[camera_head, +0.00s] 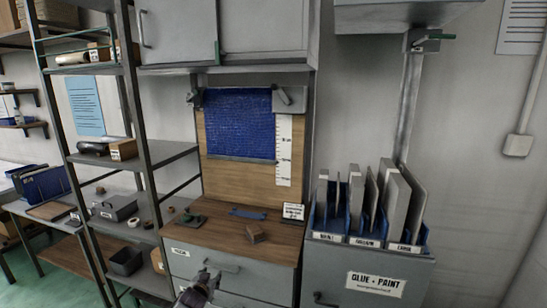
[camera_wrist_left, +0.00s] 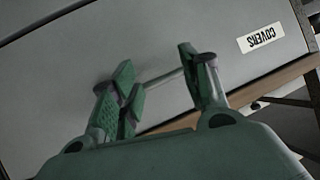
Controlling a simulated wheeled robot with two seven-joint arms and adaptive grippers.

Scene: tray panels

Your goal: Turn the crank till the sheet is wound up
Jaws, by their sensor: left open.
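The blue sheet (camera_head: 238,122) hangs spread out in front of a wooden back panel, with a bar (camera_head: 243,160) along its lower edge. A white scale strip (camera_head: 284,152) hangs to its right. At the sheet's upper right is a grey bracket with a small arm (camera_head: 286,97), which looks like the crank; its details are too small to tell. My left gripper (camera_head: 207,276) is low in front of the grey drawers, well below the sheet. In the left wrist view its green fingers (camera_wrist_left: 160,85) are open, near the drawer's bar handle. My right gripper is out of view.
The wooden counter (camera_head: 215,242) holds a brown block (camera_head: 254,234), a blue strip (camera_head: 248,213) and a small sign (camera_head: 293,211). A blue rack (camera_head: 323,226) with upright panels stands right. Metal shelving (camera_head: 137,160) stands left.

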